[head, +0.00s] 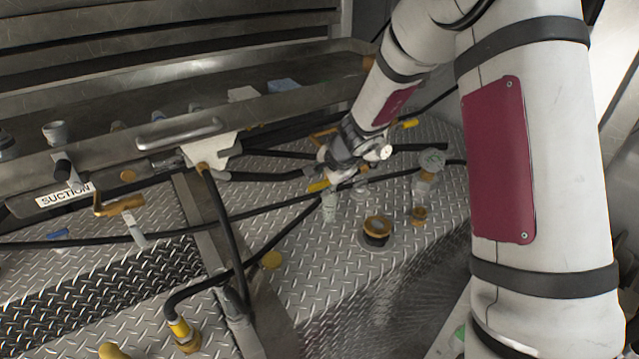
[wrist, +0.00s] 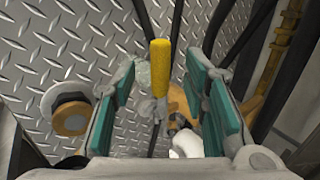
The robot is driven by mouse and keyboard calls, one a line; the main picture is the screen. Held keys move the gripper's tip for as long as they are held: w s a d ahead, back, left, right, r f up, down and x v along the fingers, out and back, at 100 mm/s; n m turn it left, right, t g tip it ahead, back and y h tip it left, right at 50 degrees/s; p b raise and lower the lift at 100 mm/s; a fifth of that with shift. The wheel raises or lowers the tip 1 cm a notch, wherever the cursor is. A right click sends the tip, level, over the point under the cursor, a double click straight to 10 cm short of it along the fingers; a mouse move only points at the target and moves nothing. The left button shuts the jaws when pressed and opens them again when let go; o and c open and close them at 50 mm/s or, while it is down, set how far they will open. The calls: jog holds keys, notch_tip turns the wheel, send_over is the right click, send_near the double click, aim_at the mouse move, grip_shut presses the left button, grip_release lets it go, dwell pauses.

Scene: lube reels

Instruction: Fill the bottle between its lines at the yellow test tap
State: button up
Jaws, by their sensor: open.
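A yellow lever handle (wrist: 160,66) stands between my gripper's spread fingers in the wrist view, with open space on both sides. In the head view a yellow handle (head: 318,186) shows just below my gripper (head: 332,168), above a small pale tap body (head: 329,206). My gripper (wrist: 163,75) is open, with teal pads facing each other and nothing held. A pale, clear shape (head: 360,192) lies beside the tap; I cannot tell whether it is the bottle. No bottle lines can be made out. The tap's outlet is partly hidden.
Black hoses (head: 270,212) cross the plate.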

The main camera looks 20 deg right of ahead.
jog(key=shift+w+a+f, duration=0.1)
jog(key=shift+w+f, duration=0.25)
jog(key=shift+f, duration=0.2)
jog(key=shift+c, duration=0.5)
grip_shut()
